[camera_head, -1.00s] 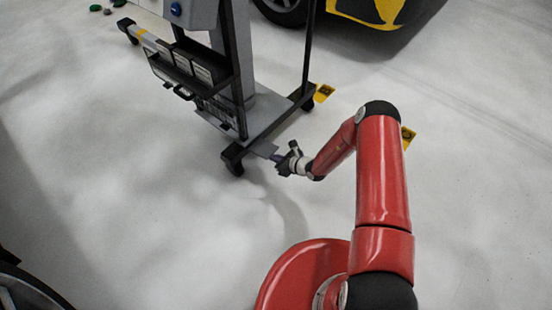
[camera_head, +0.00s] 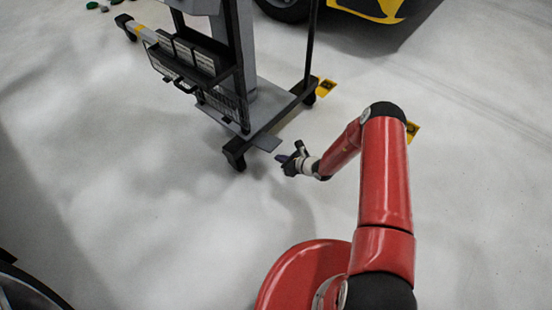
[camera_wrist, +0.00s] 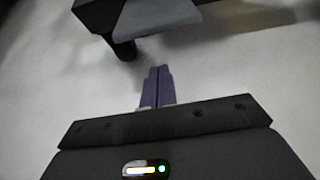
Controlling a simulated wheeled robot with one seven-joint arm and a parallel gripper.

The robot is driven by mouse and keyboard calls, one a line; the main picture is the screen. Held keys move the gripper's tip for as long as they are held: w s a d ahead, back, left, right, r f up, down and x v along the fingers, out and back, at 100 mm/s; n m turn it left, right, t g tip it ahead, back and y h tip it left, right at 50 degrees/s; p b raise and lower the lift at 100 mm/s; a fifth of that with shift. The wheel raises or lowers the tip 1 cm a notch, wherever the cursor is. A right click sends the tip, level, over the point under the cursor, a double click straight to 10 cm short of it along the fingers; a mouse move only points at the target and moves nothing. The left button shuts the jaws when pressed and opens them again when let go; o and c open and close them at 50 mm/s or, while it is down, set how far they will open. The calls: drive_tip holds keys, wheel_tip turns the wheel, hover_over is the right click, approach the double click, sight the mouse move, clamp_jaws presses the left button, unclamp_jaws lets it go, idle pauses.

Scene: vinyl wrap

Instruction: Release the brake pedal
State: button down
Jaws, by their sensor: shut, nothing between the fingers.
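The brake pedal appears to be the flat grey plate (camera_head: 267,142) sticking out low at the near side of the wheeled stand (camera_head: 240,70). In the wrist view, a grey plate (camera_wrist: 165,16) shows at the top edge. My gripper (camera_head: 281,158) is low over the floor, just to the right of and nearer than the plate, with a small gap between them. In the wrist view, its purple fingers (camera_wrist: 158,73) are together, with nothing between them, pointing toward the stand. I cannot tell whether the plate is pressed or raised.
A black castor (camera_head: 235,155) stands left of the plate, and another (camera_head: 309,97) is farther back. A yellow and black vehicle (camera_head: 375,12) is at the back. A dark wheel (camera_head: 25,290) is at the lower left. The floor between is clear.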

drive_tip(key=p+v, duration=0.1)
drive_tip(key=v, duration=0.9)
drive_tip(key=shift+w+r, duration=0.15)
drive_tip(key=shift+r, duration=0.2)
drive_tip(key=shift+a, duration=0.15)
drive_tip(key=shift+r, duration=0.1)
drive_tip(key=s+a+r+n+g+p, duration=0.1)
drive_tip(key=s+r+n+g, duration=0.25)
drive_tip(key=r+n, duration=0.85)
drive_tip(key=s+a+r+n+g, duration=0.2)
drive_tip(key=s+r+n, duration=0.15)
drive_tip(key=r, duration=1.55)
drive_tip(key=s+d+r+n+t+h, duration=0.1)
drive_tip(key=s+d+r+n+h, duration=0.2)
drive_tip(key=s, duration=0.4)
drive_tip(key=s+d+r+n+t+h+p, duration=0.1)
drive_tip(key=s+d+r+n+h, duration=0.2)
drive_tip(key=s+d+r, duration=0.2)
drive_tip(key=s+d+r+n+t+h, duration=0.1)
drive_tip(key=s+d+r+n+h, duration=0.2)
drive_tip(key=s+r, duration=0.6)
drive_tip(key=shift+s+d+r+n+h, duration=0.3)
drive_tip(key=shift+s+d+n, duration=0.15)
drive_tip(key=shift+s+n, duration=0.1)
